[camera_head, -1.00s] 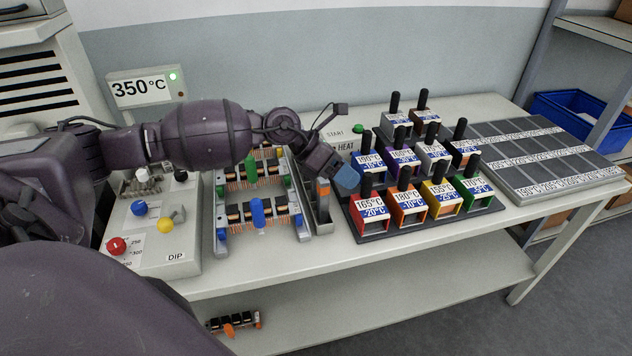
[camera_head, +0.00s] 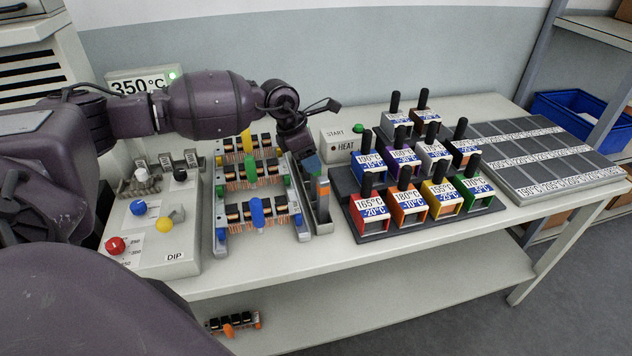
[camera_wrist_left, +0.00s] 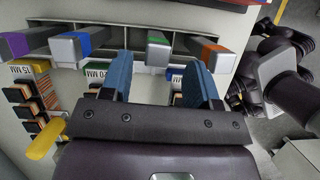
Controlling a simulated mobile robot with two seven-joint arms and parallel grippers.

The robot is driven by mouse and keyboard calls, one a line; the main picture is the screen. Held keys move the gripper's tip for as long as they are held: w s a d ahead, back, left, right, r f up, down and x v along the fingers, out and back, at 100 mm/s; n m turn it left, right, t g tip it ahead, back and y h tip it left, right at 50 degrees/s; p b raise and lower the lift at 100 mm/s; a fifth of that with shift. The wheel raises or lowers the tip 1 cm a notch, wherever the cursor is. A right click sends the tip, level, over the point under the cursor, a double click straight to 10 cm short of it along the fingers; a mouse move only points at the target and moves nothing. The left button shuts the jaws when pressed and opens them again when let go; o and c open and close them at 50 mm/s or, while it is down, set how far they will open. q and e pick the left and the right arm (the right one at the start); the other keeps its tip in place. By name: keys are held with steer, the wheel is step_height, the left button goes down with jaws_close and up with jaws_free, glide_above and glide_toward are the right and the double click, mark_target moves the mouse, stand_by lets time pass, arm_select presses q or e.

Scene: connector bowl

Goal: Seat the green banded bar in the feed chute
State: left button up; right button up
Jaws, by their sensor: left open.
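The green banded bar (camera_wrist_left: 158,54) is a grey bar with a green end, standing in a grey rack (camera_wrist_left: 136,39) in the left wrist view. A blue banded bar (camera_wrist_left: 70,48), a purple one and an orange one (camera_wrist_left: 214,54) stand in the same row. My left gripper (camera_wrist_left: 158,75) is open, with its blue fingers on either side of the green banded bar in that view. I cannot tell if they touch it. In the head view the left gripper (camera_head: 311,165) is over the rack (camera_head: 322,217) and hides most bars. I cannot make out the feed chute.
A board with connector rows and coloured handles (camera_head: 256,211) stands left of the rack. A control box (camera_head: 155,248) is further left. Coloured, labelled blocks with black handles (camera_head: 409,208) stand close on the right. The table front is clear.

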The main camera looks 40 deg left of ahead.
arm_select(q)
steer(key=x, duration=0.5)
steer(key=shift+w+r, duration=0.1)
steer(key=shift+w, duration=0.1)
steer(key=shift+r, duration=0.1)
jaws_close()
